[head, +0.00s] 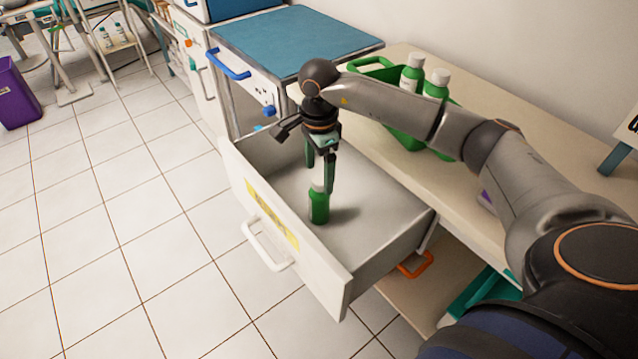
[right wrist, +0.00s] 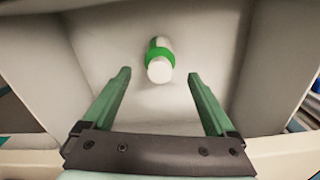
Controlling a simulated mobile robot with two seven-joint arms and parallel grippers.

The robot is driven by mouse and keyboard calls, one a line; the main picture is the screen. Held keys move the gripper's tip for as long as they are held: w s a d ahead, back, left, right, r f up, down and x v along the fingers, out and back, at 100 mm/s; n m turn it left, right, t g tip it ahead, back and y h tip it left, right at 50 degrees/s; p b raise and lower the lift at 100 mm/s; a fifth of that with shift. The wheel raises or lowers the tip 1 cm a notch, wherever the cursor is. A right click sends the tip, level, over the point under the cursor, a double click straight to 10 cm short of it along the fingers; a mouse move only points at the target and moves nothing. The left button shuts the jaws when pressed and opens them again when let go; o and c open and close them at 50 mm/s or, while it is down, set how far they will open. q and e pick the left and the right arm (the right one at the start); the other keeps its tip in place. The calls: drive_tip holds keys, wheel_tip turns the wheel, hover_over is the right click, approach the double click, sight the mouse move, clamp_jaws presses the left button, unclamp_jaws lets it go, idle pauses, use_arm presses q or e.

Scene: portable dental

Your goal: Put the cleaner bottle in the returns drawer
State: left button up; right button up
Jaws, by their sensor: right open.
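The cleaner bottle (head: 319,207), green with a white cap, stands upright on the floor of the open returns drawer (head: 375,206). The drawer has a yellow label and a white handle on its front. My right gripper (head: 322,180) points down into the drawer, just above the bottle. In the right wrist view the bottle (right wrist: 160,62) shows beyond and between the two green fingertips (right wrist: 158,75), which are spread apart and do not appear to touch it. One finger hides part of the bottle top in the head view. My left gripper is not in view.
A green basket (head: 404,135) with white-capped bottles (head: 412,74) stands on the counter behind my right arm. A blue-topped cabinet (head: 290,42) is beyond the drawer. A purple bin (head: 15,95) stands far left. The tiled floor left of the drawer is clear.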

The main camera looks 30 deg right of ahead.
drive_tip(key=shift+r, duration=1.9)
